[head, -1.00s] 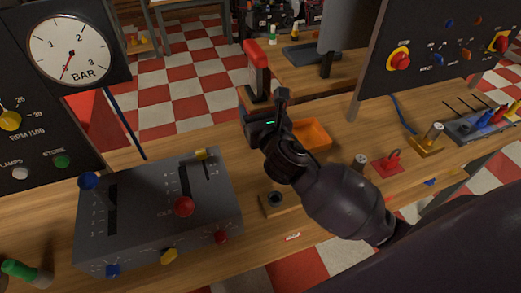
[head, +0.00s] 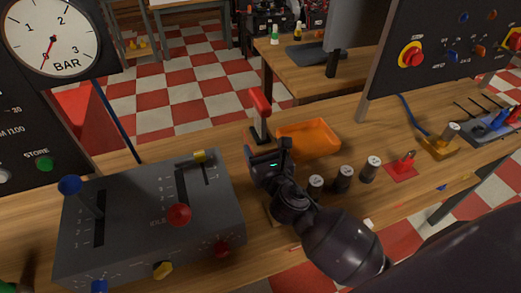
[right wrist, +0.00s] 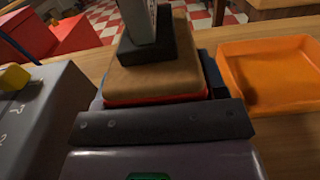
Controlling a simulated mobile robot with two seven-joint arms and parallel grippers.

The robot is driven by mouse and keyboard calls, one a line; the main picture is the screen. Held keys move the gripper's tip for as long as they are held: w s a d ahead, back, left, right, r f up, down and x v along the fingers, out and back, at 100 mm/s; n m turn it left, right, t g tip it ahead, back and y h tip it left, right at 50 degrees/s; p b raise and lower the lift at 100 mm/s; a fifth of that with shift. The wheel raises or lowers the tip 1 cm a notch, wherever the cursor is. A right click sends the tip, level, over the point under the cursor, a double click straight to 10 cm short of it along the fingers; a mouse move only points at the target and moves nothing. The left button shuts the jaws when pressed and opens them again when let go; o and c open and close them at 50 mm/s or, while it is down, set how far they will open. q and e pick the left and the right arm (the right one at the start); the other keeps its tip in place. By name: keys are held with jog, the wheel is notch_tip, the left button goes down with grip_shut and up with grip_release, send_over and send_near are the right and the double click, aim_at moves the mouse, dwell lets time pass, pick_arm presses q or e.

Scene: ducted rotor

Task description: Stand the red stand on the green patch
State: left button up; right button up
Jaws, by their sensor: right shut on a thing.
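In the right wrist view, the grey post (right wrist: 139,20) rises from a dark block (right wrist: 155,46), above a brown slab with a red edge (right wrist: 155,75) between the dark jaws. The red head is out of that view. I cannot tell if the foot touches the table. I see no green patch. My left gripper is not in view.
An orange tray (head: 309,138) lies right of the stand. A grey lever console (head: 140,225) stands at the left. Three small cylinders, one of them here (head: 371,169), and a red plate with a hook (head: 402,168) are at the right. A dark panel (head: 450,45) stands behind.

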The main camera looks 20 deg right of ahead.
jog(key=shift+r, duration=0.15)
jog(key=shift+f, duration=0.25)
jog(key=o, duration=1.2)
jog(key=shift+c, duration=0.2)
